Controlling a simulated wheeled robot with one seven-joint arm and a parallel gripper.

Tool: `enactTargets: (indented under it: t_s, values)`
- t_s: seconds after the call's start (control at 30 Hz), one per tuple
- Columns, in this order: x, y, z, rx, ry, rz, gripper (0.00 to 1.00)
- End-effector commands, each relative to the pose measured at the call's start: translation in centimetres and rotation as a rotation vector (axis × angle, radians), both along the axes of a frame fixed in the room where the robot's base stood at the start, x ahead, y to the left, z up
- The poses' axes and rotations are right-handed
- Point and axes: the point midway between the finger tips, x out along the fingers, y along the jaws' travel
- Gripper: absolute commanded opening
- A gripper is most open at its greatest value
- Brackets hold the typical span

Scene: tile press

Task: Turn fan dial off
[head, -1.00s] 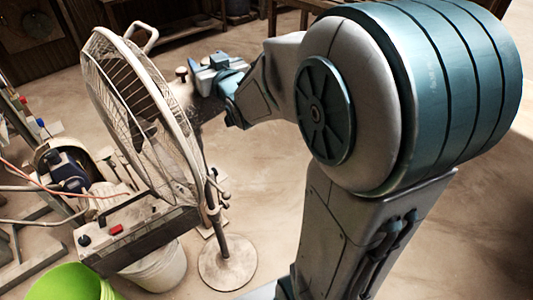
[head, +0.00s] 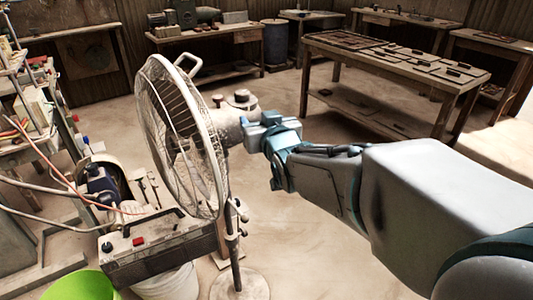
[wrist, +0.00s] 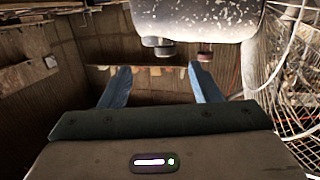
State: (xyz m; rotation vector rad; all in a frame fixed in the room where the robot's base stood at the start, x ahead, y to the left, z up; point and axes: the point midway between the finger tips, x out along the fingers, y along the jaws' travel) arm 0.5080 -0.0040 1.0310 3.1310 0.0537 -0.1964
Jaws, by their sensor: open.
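The standing fan (head: 185,150) has a wire cage and a pale speckled motor housing (head: 228,128) behind it. Two knobs sit on top of the housing: a grey one (head: 242,96) and a small reddish-brown one (head: 218,99). I cannot tell which is the dial, nor its setting. My gripper (head: 254,131) is just right of the housing in the head view. In the wrist view my gripper (wrist: 161,72) is open and empty, with the housing (wrist: 195,18) above; the grey knob (wrist: 158,45) and reddish knob (wrist: 205,51) lie beyond the fingertips, apart from them.
A machine with a red button (head: 138,241) and hoses stands in front of and left of the fan. A green bucket (head: 80,287) and a white bucket (head: 168,284) are below. A wooden table (head: 400,60) stands behind; the floor right of the fan is open.

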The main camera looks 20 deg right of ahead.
Motion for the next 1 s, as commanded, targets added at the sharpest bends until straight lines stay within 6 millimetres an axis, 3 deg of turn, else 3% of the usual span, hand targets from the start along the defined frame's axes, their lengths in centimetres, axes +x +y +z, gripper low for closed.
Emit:
enactTargets:
  t_s: [0.47, 1.0]
  values:
    - [-3.9, -0.6, -1.3, -0.010, 0.352, -0.049, 0.57]
    - [-10.9, -0.5, -2.3, -0.011, 0.750, -0.070, 0.57]
